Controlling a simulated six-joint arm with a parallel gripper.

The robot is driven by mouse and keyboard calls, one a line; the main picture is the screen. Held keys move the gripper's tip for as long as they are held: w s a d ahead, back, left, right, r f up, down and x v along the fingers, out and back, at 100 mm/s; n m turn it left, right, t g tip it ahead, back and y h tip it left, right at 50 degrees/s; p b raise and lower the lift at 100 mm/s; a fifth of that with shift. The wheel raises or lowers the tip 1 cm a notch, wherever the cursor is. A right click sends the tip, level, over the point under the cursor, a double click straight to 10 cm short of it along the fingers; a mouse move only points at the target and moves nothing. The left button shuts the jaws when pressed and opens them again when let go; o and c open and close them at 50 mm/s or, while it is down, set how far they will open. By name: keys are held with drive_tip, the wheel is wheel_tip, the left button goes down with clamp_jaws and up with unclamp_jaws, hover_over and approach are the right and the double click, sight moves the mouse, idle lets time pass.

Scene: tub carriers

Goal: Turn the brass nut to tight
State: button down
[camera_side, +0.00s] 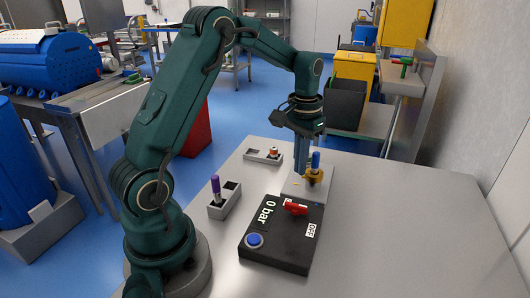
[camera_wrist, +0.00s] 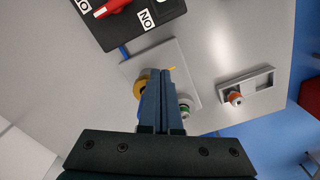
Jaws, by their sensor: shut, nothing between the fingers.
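The brass nut (camera_side: 314,177) sits on a light grey plate (camera_side: 292,190), with a blue cylinder (camera_side: 316,160) standing above it. In the wrist view the nut (camera_wrist: 139,88) is partly hidden behind the left side of my fingers. A small yellow mark (camera_wrist: 172,68) lies on the plate (camera_wrist: 150,55) near the nut. My gripper (camera_side: 301,172) points down over the plate, just left of the nut in the side view. Its blue fingers (camera_wrist: 157,80) are together and empty. I cannot tell whether they touch the nut.
A black box (camera_side: 266,251) with a red switch (camera_side: 295,208), blue button (camera_side: 254,240) and "0 bar" display stands in front of the plate. A grey holder (camera_side: 231,203) with a purple-topped peg is left. Another holder (camera_side: 252,155) with an orange part is behind. The table's right is clear.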

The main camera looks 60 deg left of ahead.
sight(314, 175)
wheel_tip(314, 175, up, 4)
drive_tip(key=shift+r, duration=0.25)
drive_tip(key=shift+d, duration=0.1)
drive_tip(key=shift+w+d+f, duration=0.1)
drive_tip(key=shift+d+f, duration=0.3)
drive_tip(key=shift+f, duration=0.6)
drive_tip(key=shift+w+d+f, duration=0.1)
drive_tip(key=shift+d+f, duration=0.25)
drive_tip(key=shift+f, duration=0.65)
drive_tip(key=shift+w+d+f, duration=0.1)
drive_tip(key=shift+d+f, duration=0.3)
drive_tip(key=shift+f, duration=0.6)
drive_tip(key=shift+w+a, duration=0.2)
drive_tip(key=shift+w, duration=0.1)
